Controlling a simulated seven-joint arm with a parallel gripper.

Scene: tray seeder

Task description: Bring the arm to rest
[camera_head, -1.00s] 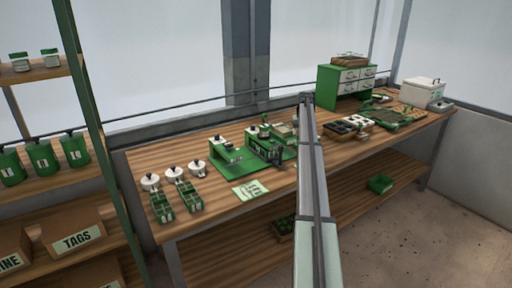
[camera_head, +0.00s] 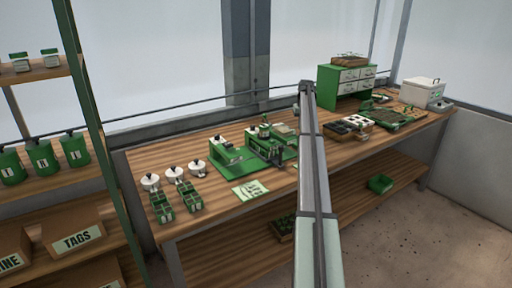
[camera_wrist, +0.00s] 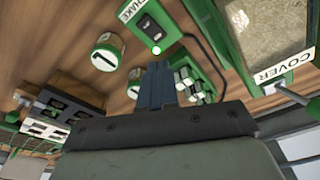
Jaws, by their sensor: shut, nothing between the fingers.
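In the wrist view my gripper (camera_wrist: 157,68) is shut, its dark fingers together with nothing between them. It points over the wooden bench, close in the picture to a switch panel (camera_wrist: 153,30) with a partly cut-off label and a green indicator light (camera_wrist: 156,50). The tray seeder (camera_head: 232,170) stands on its green base in the middle of the bench in the head view. My arm (camera_head: 315,180) rises in front of the bench and bends at the top. The fingers cannot be made out in the head view.
White-lidded pots (camera_head: 173,176) and green cell trays (camera_head: 163,203) stand at the bench's left. A green drawer cabinet (camera_head: 345,85) and a white box (camera_head: 421,92) stand at the back right. In the wrist view a lever part labelled COVER (camera_wrist: 280,68) is at the right.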

